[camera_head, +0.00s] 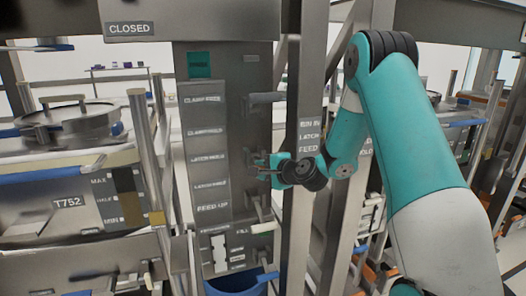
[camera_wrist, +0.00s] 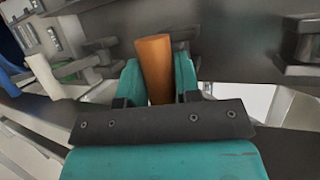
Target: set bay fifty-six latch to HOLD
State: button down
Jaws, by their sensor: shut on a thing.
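My gripper (camera_head: 262,168) is at the grey latch panel (camera_head: 225,197) in the middle of the head view, beside its column of labels. In the wrist view my gripper (camera_wrist: 158,78) has its two teal fingers on either side of an orange-brown handle (camera_wrist: 154,58) and is shut on it. The handle's far end and pivot are hidden or unclear. A small teal plate (camera_head: 199,65) tops the panel; its text is too blurred to read. I cannot read a HOLD mark or the bay number.
A blue bin (camera_head: 236,288) is at the bottom.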

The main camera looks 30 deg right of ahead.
jog(key=r+g+p, duration=0.1)
jog(key=r+p, duration=0.1)
jog(key=p, duration=0.1)
jog(key=shift+g+p, duration=0.3)
jog(key=shift+w+d+r+p, duration=0.15)
jog(key=shift+w+r+p, duration=0.4)
jog(key=shift+r+p, duration=0.3)
jog(key=shift+w+r, duration=0.1)
jog(key=shift+r, duration=0.15)
jog(key=c, duration=0.8)
grip_release()
jog(key=shift+f, duration=0.1)
jog(key=shift+s+d, duration=0.1)
jog(key=shift+s, duration=0.25)
jog(key=b+v, duration=0.5)
jog(key=v, duration=1.2)
